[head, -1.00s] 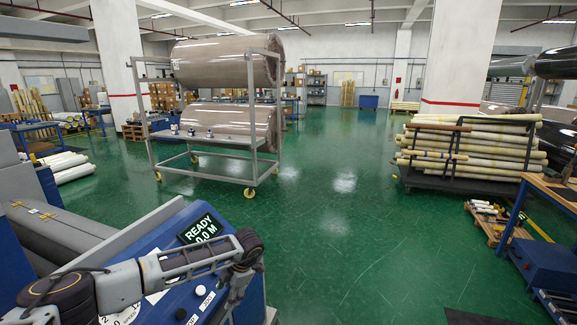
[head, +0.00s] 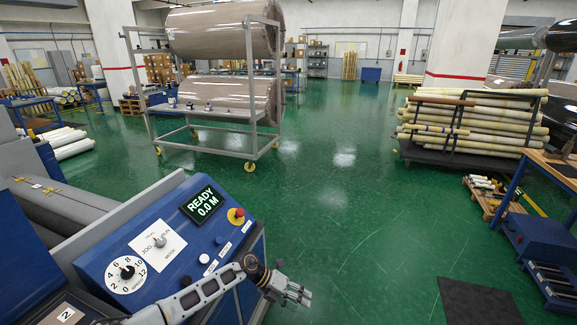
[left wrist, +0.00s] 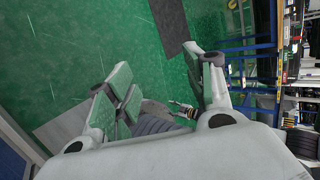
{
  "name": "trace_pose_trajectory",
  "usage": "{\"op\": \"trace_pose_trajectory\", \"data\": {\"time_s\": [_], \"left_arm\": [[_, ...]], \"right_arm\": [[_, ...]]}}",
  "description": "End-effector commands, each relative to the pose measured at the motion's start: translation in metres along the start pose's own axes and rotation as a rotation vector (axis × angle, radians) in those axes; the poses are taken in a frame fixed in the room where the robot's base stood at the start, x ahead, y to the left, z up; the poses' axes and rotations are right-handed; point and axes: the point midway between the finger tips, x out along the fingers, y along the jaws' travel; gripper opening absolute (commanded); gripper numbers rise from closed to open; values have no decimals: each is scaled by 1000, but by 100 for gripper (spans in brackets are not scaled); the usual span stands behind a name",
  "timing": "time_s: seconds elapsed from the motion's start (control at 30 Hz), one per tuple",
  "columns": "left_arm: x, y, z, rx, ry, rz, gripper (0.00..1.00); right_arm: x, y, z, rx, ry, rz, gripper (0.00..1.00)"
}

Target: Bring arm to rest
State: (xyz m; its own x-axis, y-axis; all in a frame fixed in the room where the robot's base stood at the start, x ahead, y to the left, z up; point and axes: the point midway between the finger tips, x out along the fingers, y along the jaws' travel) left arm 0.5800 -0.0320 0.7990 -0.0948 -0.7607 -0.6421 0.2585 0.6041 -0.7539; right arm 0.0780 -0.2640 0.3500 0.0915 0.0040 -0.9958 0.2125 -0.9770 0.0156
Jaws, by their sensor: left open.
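My left arm comes in from the bottom left of the head view, low in front of the blue control console (head: 165,250). My left gripper (head: 297,292) is just right of the console's front corner, over the green floor. In the left wrist view its two fingers (left wrist: 165,88) are spread apart with nothing between them, so it is open and empty. The console's screen (head: 204,205) reads READY 0.0 M. Its dial, mode switch, buttons and red stop knob (head: 236,215) are uncovered. My right gripper is not in view.
A wheeled rack (head: 248,100) with large wrapped rolls stands ahead. A cart of long rolls (head: 470,130) stands at the right. A blue-framed workbench (head: 555,180) is at the right edge. A dark mat (head: 478,300) lies on the floor. The green floor (head: 350,220) between is clear.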

Motion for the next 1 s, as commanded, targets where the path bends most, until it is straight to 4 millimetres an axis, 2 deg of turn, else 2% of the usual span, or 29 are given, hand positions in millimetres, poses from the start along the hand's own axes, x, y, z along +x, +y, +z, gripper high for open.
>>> {"op": "trace_pose_trajectory", "data": {"time_s": [0.1, 0.27, 0.47, 0.63, 0.77, 0.87, 1.0], "left_arm": [[13, 2, 2, -126, -85, -101, 53], [23, 12, 7, -304, -204, -215, 53], [30, 41, 9, -550, -355, -332, 53], [34, 80, 2, -776, -485, -404, 53], [37, 117, -12, -957, -583, -443, 53], [39, 149, -29, -1103, -658, -461, 53], [44, 197, -62, -1312, -761, -471, 53]], "right_arm": [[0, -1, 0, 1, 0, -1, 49], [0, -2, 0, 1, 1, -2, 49], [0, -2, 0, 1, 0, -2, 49], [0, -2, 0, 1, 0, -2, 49], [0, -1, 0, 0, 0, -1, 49], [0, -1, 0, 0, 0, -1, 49], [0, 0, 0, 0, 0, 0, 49]]}}
